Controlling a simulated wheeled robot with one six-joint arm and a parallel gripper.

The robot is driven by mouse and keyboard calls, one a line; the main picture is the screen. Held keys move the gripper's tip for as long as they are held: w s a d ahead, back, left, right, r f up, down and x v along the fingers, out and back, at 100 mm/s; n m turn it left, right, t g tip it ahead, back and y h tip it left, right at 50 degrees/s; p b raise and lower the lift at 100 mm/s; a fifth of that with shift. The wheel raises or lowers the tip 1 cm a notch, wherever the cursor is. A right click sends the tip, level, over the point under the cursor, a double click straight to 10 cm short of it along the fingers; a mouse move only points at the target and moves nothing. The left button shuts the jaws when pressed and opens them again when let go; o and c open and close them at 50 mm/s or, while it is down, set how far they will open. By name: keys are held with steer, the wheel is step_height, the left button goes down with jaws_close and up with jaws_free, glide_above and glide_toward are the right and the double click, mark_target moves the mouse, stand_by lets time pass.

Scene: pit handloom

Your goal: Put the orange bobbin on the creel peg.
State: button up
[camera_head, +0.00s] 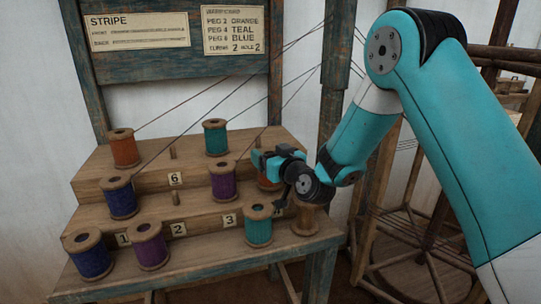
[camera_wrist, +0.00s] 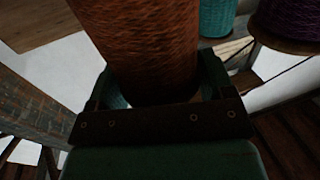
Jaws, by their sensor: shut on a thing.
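My gripper (camera_head: 274,161) is shut on an orange bobbin (camera_head: 267,183), at the right side of the stepped wooden creel (camera_head: 205,258). In the wrist view the orange bobbin (camera_wrist: 148,45) fills the space between the jaws (camera_wrist: 158,92). In the head view the gripper and wrist hide much of this bobbin, and I cannot tell whether it touches the step. Another orange bobbin (camera_head: 124,150) stands upright at the left of the top step. Bare pegs show on the top step (camera_head: 173,153) and on the middle step (camera_head: 176,198).
Blue (camera_head: 120,199), purple (camera_head: 222,182) and teal (camera_head: 258,228) bobbins stand on the steps. A bare wooden spool (camera_head: 306,220) is at the lower right. Threads cross above the creel. A card (camera_head: 233,31) reads peg 2 orange. A loom post (camera_head: 332,100) rises behind my wrist.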

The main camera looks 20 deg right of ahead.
steer(key=shift+f, duration=0.35)
steer(key=o, duration=1)
steer(key=shift+c, duration=0.2)
step_height(320, 180, up, 7)
steer(key=p, duration=0.5)
steer(key=shift+r, duration=0.1)
